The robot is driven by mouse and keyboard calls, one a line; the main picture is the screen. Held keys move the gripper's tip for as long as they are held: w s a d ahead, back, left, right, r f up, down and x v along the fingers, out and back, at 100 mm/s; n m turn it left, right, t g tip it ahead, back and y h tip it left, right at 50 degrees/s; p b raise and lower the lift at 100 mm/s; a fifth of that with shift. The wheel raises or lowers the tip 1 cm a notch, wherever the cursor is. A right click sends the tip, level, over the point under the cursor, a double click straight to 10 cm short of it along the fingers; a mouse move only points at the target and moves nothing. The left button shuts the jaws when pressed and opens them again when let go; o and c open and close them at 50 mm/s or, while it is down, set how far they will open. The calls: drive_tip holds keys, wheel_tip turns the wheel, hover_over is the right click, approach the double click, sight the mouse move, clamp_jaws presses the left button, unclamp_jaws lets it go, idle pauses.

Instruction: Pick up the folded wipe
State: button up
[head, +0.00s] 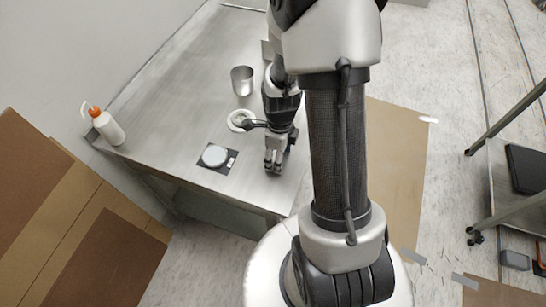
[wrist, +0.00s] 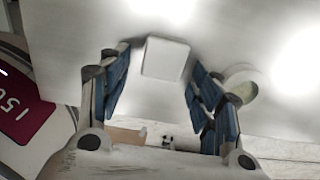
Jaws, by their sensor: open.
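The folded wipe (wrist: 166,58) is a small white square with rounded corners, lying flat on the metal table. In the wrist view it sits between and slightly beyond the two fingertips. My gripper (wrist: 158,72) is open, its blue-padded fingers spread to either side of the wipe, with nothing held. I cannot tell whether a finger touches it. In the head view my gripper (head: 273,168) points down near the table's front right corner. The wipe cannot be made out there.
A grey round disc on a dark mat (head: 228,168) lies left of my gripper. A white ring-shaped dish (head: 233,124) and a metal beaker (head: 242,80) stand behind. A wash bottle (head: 107,125) is at the left edge. A dark red lettered panel (wrist: 25,110) shows in the wrist view.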

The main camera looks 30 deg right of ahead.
drive_tip(key=c, duration=0.9)
drive_tip(key=shift+c, duration=0.2)
drive_tip(key=shift+r, duration=0.1)
wheel_tip(320, 180, up, 20)
drive_tip(key=p, duration=0.6)
